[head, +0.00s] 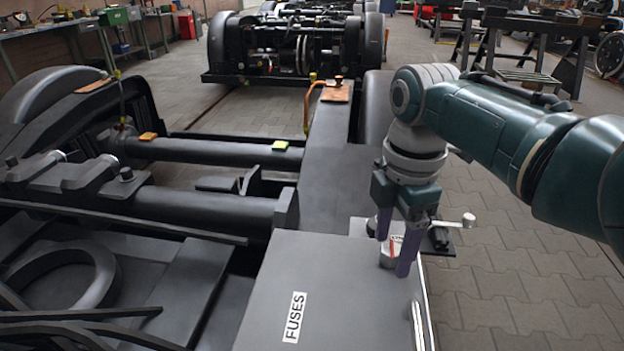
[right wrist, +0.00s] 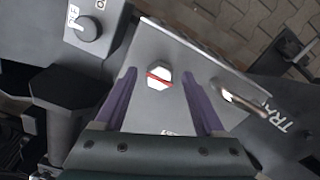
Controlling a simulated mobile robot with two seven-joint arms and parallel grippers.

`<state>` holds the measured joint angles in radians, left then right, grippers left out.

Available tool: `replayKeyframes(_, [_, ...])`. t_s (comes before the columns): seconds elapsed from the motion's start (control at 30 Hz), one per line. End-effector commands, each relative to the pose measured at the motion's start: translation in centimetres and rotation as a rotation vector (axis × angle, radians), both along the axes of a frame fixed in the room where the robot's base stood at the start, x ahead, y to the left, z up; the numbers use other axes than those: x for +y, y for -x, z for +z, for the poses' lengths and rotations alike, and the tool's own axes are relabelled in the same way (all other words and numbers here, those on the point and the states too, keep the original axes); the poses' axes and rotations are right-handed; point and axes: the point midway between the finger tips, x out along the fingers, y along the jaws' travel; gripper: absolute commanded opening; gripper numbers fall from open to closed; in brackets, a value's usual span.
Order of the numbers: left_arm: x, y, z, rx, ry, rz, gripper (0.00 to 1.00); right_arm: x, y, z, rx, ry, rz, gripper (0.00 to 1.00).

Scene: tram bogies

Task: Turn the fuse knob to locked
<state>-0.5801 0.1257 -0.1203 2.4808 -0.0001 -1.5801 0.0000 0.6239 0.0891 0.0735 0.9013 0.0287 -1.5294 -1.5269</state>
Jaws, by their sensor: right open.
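The fuse box (head: 335,290) is a grey box with a "FUSES" label, in the lower middle of the head view. The fuse knob (right wrist: 159,77) is a pale faceted knob with a red line across it, on the box's top face. In the head view the knob (head: 388,252) is partly hidden by my right gripper. My right gripper (head: 393,256) points down over it, open, one purple finger on each side. The right wrist view shows gaps between the knob and both fingers (right wrist: 163,85). My left gripper is not in view.
A metal handle (right wrist: 240,97) sits on the box beside one finger. A separate dark round knob (right wrist: 88,28) stands on a neighbouring block. A lever with a white ball end (head: 468,219) is just right of my gripper. The bogie frame (head: 330,165) extends behind; paved floor lies right.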

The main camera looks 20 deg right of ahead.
Motion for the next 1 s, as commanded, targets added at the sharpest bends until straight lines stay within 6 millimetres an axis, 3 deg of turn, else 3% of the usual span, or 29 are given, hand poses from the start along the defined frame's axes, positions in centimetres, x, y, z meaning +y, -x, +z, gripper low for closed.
replayKeyframes(0.17, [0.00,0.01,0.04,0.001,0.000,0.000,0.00,0.01,0.00,0.06,0.000,0.000,0.000,0.70])
replayKeyframes(0.8, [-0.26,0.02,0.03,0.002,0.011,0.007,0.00,0.00,0.03,0.05,0.001,0.000,0.000,0.00])
replayKeyframes(1.0, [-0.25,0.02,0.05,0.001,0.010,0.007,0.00,0.00,0.03,0.06,0.001,0.000,-0.002,0.00])
